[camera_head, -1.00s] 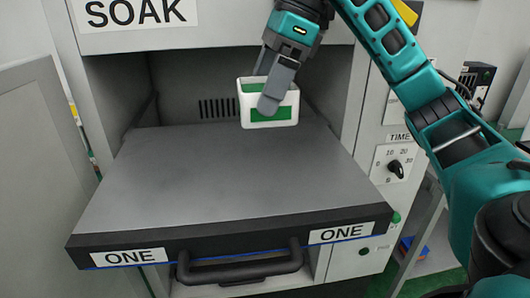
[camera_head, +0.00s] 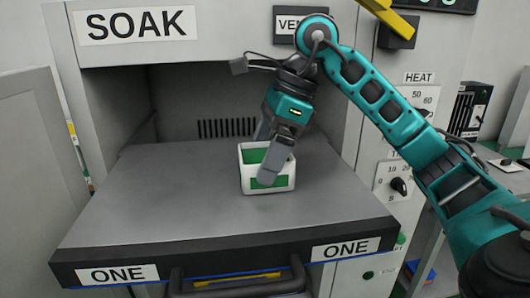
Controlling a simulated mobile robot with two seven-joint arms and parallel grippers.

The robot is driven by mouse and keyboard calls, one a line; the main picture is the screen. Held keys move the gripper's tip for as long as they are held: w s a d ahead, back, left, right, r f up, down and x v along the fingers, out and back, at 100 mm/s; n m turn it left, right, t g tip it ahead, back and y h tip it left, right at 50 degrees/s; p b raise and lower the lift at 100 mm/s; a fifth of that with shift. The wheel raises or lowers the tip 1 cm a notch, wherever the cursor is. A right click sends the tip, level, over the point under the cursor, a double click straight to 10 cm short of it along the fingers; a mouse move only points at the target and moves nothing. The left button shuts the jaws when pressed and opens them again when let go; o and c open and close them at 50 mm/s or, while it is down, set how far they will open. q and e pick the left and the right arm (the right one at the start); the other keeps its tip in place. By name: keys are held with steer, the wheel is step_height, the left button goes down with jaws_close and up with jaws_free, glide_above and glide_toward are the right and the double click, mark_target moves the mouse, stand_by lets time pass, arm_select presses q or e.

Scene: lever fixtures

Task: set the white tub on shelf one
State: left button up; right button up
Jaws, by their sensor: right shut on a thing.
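The white tub (camera_head: 248,178), with green panels, is at the middle to right of the grey shelf (camera_head: 160,205), whose black front edge carries two labels reading ONE. My right gripper (camera_head: 268,165) comes down from above and is shut on the tub's wall, one finger in front of the near side. The tub is upright, at or just above the shelf surface; I cannot tell if it touches. My left gripper is not in view.
The shelf is pulled out of the cabinet marked SOAK (camera_head: 137,24) and is otherwise bare. A black handle (camera_head: 240,284) is on its front. A control panel with a dial (camera_head: 399,187) stands on the right. A grey door (camera_head: 35,170) stands on the left.

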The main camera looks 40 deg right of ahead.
steer(key=o, duration=0.8)
steer(key=shift+f, duration=0.15)
steer(key=p+v, duration=0.1)
steer(key=v, duration=0.6)
steer(key=shift+a+p, duration=0.2)
steer(key=shift+p, duration=0.2)
steer(key=shift+s+d+r, duration=0.1)
steer(key=shift+d+r, duration=0.1)
steer(key=shift+r, duration=0.25)
